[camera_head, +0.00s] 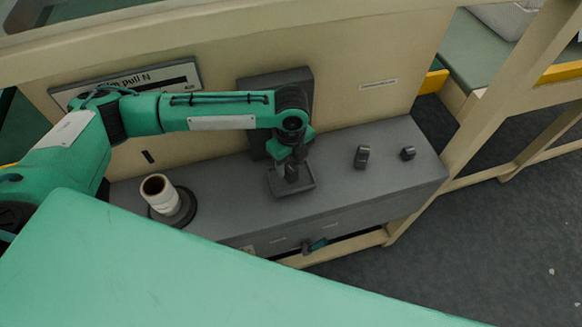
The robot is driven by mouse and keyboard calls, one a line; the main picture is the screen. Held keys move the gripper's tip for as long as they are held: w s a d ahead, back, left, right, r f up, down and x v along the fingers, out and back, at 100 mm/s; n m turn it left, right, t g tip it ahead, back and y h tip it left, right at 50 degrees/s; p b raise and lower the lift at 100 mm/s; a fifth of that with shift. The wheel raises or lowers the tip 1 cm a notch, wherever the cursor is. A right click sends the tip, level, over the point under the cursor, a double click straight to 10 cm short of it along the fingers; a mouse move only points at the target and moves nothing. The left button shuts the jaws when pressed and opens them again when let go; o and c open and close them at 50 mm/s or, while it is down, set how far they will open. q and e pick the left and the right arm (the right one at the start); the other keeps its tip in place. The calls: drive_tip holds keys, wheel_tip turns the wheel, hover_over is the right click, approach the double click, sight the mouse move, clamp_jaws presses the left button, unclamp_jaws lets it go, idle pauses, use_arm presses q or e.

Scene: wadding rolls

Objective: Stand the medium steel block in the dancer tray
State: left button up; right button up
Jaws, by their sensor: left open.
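My left gripper (291,164) points down over the dancer tray (278,190), a shallow dark tray on the grey bench. It is open. A dark steel block (291,174) stands in the tray between or just below the fingers, which partly hide it. I cannot tell whether the fingers touch it. Two other dark blocks stand on the bench to the right: a taller one (362,157) and a smaller one (408,153). By size, the block in the tray looks like the medium one, though this is not certain. My right gripper is not in view.
A white roll with a brown core (158,188) stands on a round dark base at the bench's left. A dark upright plate (305,80) rises behind the tray. A small teal and dark part (317,244) shows below the bench front. The bench's right part is mostly clear.

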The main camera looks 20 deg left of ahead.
sight(291, 168)
use_arm(q)
wheel_tip(291, 168, up, 9)
drive_tip(key=shift+f+b, duration=0.15)
drive_tip(key=shift+b, duration=0.2)
drive_tip(key=shift+f, duration=0.1)
idle(0.3)
